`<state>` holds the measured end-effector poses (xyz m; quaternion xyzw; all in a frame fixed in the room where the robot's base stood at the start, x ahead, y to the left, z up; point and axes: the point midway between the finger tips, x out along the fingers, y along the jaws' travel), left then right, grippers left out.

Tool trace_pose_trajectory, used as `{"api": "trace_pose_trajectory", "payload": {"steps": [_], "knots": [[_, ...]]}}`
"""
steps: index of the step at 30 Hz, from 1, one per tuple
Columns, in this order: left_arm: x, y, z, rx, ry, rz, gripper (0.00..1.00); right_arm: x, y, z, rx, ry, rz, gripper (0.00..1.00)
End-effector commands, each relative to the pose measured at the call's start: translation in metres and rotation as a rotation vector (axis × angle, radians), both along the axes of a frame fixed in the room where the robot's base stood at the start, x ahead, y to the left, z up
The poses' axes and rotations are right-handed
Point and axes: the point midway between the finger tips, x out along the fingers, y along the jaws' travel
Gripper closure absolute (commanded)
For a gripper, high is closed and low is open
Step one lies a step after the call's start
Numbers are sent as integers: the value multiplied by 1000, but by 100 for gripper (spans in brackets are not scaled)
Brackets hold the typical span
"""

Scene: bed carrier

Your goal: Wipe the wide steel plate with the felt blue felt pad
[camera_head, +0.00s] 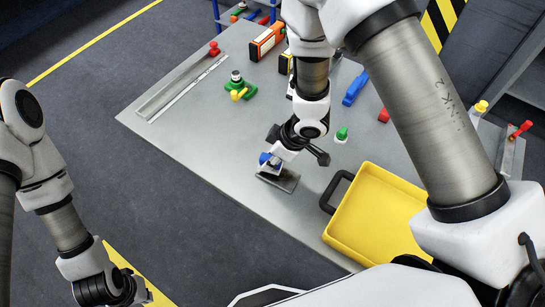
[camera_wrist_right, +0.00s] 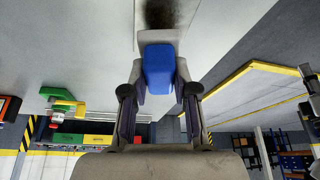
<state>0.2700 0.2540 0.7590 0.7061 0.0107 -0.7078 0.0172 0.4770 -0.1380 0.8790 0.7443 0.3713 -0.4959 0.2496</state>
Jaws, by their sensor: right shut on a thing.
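The steel plate (camera_head: 288,183) is a small grey plate lying on the grey table, left of the yellow tray. In the right wrist view, the plate (camera_wrist_right: 186,14) has a dark smudge on its face. The blue felt pad (camera_head: 264,158) is at my right gripper (camera_head: 272,150), right over the plate. In the right wrist view, my right gripper (camera_wrist_right: 158,95) is shut on the pad (camera_wrist_right: 158,68). The pad overlaps the plate's near edge there; I cannot tell whether they touch. My left gripper (camera_head: 118,292) hangs at the lower left, away from the table; its fingers are unclear.
The yellow tray (camera_head: 375,215) with a black handle stands right of the plate. A green-based part with a yellow knob (camera_head: 238,90), a green block (camera_head: 341,134) and a blue tool (camera_head: 355,90) lie farther back. The table (camera_head: 190,135) is bare left of the plate.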

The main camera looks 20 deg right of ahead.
Motion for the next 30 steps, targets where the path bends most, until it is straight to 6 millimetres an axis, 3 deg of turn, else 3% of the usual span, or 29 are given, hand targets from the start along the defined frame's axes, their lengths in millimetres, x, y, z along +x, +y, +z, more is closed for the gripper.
{"api": "trace_pose_trajectory", "payload": {"steps": [30], "knots": [[0,0,-8,0,0,0,100,0,0,-12,0,0,-1,100]]}}
